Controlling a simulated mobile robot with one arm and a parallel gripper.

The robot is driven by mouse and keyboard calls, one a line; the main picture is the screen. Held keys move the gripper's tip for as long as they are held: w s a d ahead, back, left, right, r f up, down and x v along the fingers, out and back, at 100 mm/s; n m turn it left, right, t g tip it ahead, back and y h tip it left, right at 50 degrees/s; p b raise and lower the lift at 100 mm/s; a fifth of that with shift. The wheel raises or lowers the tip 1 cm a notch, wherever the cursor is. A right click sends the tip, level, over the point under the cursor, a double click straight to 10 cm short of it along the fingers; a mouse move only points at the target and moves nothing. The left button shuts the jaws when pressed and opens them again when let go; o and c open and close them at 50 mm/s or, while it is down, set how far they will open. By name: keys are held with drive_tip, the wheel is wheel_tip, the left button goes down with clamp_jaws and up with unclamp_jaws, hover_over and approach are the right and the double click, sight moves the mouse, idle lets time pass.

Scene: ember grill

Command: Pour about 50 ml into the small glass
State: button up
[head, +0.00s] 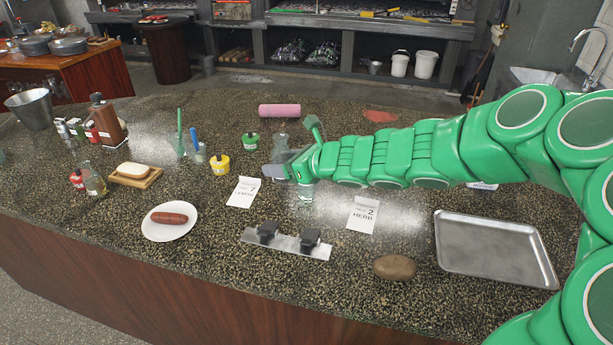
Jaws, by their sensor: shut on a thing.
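My gripper (275,172) is over the middle of the speckled counter, at the end of my green arm. It is shut on a clear glass vessel (281,147), whose upper part shows just behind the jaws. The vessel's lower part is hidden, and I cannot tell its tilt or liquid level. A small clear glass shape (305,196) shows just below and right of the gripper, partly covered by it. It may be the small glass; its contents are too small to tell.
Cards (243,192) and (363,214) lie near the gripper. A clip rack (287,243), potato (394,267), metal tray (450,263) and sausage plate (160,232) are in front.

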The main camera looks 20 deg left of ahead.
sight(306, 186)
drive_tip(key=shift+f, duration=5.45)
drive_tip(key=shift+w+f, duration=0.1)
